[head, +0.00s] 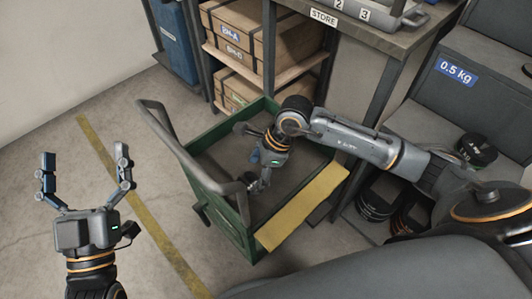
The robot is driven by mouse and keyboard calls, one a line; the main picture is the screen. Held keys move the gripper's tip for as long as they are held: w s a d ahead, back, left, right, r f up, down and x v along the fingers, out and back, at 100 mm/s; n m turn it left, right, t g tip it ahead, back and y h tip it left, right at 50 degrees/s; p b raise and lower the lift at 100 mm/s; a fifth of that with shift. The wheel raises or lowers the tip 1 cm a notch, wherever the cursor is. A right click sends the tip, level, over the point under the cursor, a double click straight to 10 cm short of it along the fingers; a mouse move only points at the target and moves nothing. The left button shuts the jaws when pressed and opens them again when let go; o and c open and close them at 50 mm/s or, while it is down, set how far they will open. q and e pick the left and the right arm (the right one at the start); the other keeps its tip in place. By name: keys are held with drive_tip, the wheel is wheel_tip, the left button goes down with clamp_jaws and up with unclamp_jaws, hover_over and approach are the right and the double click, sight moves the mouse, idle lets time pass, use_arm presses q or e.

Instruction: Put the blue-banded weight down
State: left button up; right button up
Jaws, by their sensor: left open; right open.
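My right gripper (254,171) reaches down into the green-walled cart (232,205) and is open. A small dark round object (248,178) is by its fingers inside the cart. It may be the weight, but I cannot make out a blue band on it. The gripper partly hides that spot, so I cannot tell whether they touch. My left gripper (85,165) is open and empty, raised above the floor at the left, apart from the cart.
A yellow board (303,207) lies along the cart's near right edge, and a grey handle (168,130) rises at its left. Black weights (378,196) stand on the right, below a panel labelled 0.5 kg (456,72). The left floor is clear.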

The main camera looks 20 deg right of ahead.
use_arm(q)
wheel_tip(320, 180, down, 10)
drive_tip(key=w+a+g+y+p, duration=0.1)
drive_tip(key=g+y+p, duration=0.1)
drive_tip(key=g, duration=0.4)
drive_tip(key=shift+w+r, duration=0.2)
drive_tip(key=shift+w, duration=0.15)
use_arm(e)
drive_tip(key=v, duration=0.9)
drive_tip(key=shift+a, duration=0.1)
